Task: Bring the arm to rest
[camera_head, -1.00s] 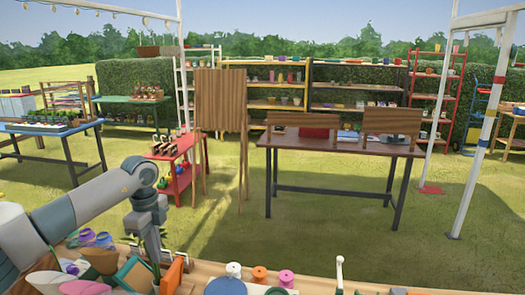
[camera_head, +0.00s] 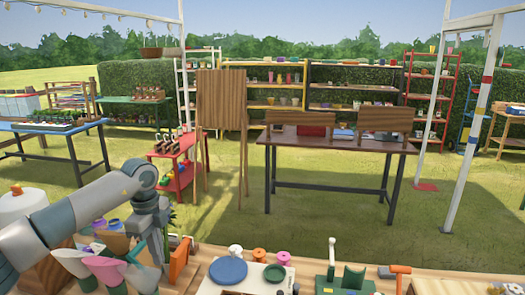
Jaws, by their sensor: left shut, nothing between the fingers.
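My left arm (camera_head: 70,220) comes in from the left and bends down at its grey elbow. My left gripper (camera_head: 156,254) points down at the near bench's left part, shut and empty. It is close to paper-like flower wraps (camera_head: 103,268) and some greenery behind it. Whether it touches them is hard to tell. My right gripper is not in view.
The near wooden bench (camera_head: 445,278) carries an orange-handled tool (camera_head: 180,258), a blue round disc (camera_head: 228,270), a green cradle (camera_head: 346,281) and spools. Grass separates it from a dark table (camera_head: 335,147) with wooden boards. A red stand (camera_head: 185,180) is left.

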